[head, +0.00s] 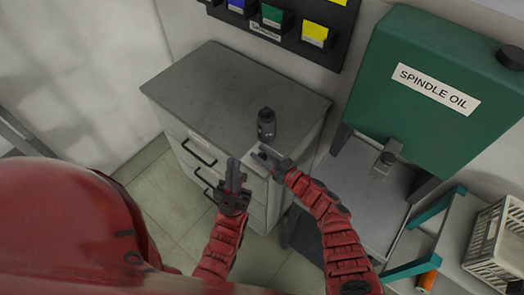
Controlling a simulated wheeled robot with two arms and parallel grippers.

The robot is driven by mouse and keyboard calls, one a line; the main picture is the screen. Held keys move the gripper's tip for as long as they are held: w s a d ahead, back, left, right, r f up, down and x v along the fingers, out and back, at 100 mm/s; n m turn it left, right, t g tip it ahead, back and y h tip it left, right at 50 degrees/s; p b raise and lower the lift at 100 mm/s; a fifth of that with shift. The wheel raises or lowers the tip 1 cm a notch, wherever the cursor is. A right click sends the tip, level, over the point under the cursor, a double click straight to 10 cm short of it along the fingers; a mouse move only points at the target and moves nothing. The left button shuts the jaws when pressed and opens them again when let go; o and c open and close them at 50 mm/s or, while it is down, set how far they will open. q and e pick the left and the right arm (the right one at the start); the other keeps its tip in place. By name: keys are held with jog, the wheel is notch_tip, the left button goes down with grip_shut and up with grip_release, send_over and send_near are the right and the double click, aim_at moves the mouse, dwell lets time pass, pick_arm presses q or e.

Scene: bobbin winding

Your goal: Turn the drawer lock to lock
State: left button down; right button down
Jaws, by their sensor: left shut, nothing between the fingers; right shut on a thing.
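A grey drawer cabinet (222,85) stands against the wall, with black drawer handles (198,153) on its front. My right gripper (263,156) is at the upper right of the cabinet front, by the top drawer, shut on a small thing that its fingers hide. The drawer lock itself cannot be made out; the thing in the fingers appears to be at its place. My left gripper (235,172) is shut and empty, pointing up in front of the cabinet, left of the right gripper.
A dark bottle (266,124) stands on the cabinet top near its front right, close to my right gripper. A green spindle oil tank (425,95) stands at the right over a grey tray (350,195). Coloured bins (272,15) hang on the wall. A pale crate (495,245) is at far right.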

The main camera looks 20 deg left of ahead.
jog(key=shift+w+f+n+g+y+b, duration=0.1)
jog(key=shift+f+n+g+y+b, duration=0.1)
jog(key=shift+n+g+y+b, duration=0.3)
jog(key=n+g+b, duration=0.1)
jog(key=g+b, duration=0.1)
jog(key=b, duration=0.2)
jog(key=n+g+b, duration=0.2)
jog(key=g+b, duration=0.1)
jog(key=b, duration=0.2)
jog(key=f+n+g+b, duration=0.1)
jog(key=g+b, duration=0.2)
jog(key=b, duration=0.1)
jog(key=shift+n+y, duration=0.3)
jog(key=shift+n, duration=0.1)
jog(key=n+g+b, duration=0.1)
jog(key=g+b, duration=0.1)
jog(key=b, duration=0.3)
jog(key=n+g+h+b, duration=0.1)
jog(key=g+b, duration=0.1)
jog(key=b, duration=0.4)
jog(key=n+g+b, duration=0.1)
jog(key=b, duration=0.5)
jog(key=shift+r+n+g+h, duration=0.25)
jog(key=shift+n+g+h, duration=0.05)
jog(key=shift+g, duration=0.1)
jog(key=shift+s+r+n+b, duration=0.2)
jog(key=shift+n+b, duration=0.1)
jog(key=shift+b, duration=0.95)
jog(key=shift+a, duration=0.1)
